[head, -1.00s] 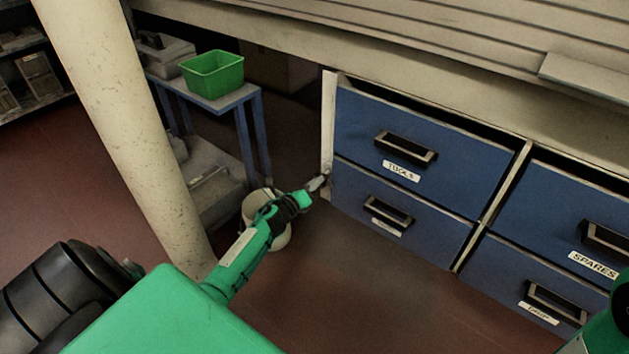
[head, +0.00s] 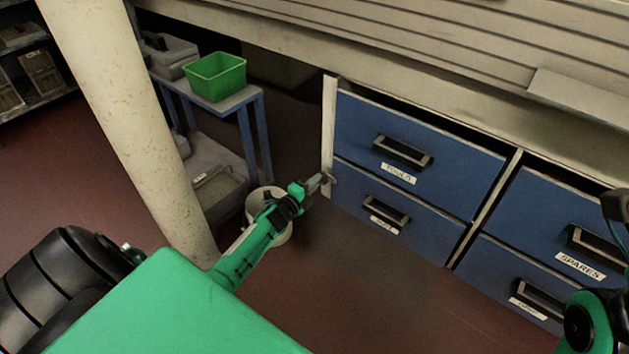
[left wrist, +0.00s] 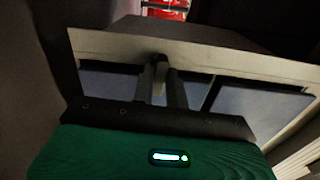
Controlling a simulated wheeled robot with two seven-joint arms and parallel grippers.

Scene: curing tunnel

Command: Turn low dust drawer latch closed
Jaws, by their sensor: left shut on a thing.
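The latch (head: 329,178) is a small metal piece at the left edge of the blue drawer unit, level with the gap between the upper and lower left drawers. My left gripper (head: 325,181) is shut on it, reaching in from the left. In the left wrist view the two fingers (left wrist: 161,90) close together against the pale frame edge, with a dark rounded piece of the latch (left wrist: 156,59) just beyond their tips. The fingers hide most of the latch, so its angle is hard to read. The lower left drawer (head: 350,190) looks shut.
The upper left drawer (head: 450,170) and the right-hand drawers (head: 530,215) have dark handles. A white bucket (head: 281,233) stands below my left forearm. A blue trolley (head: 247,97) holds a green bin (head: 214,76). A thick pale post (head: 130,120) rises on the left.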

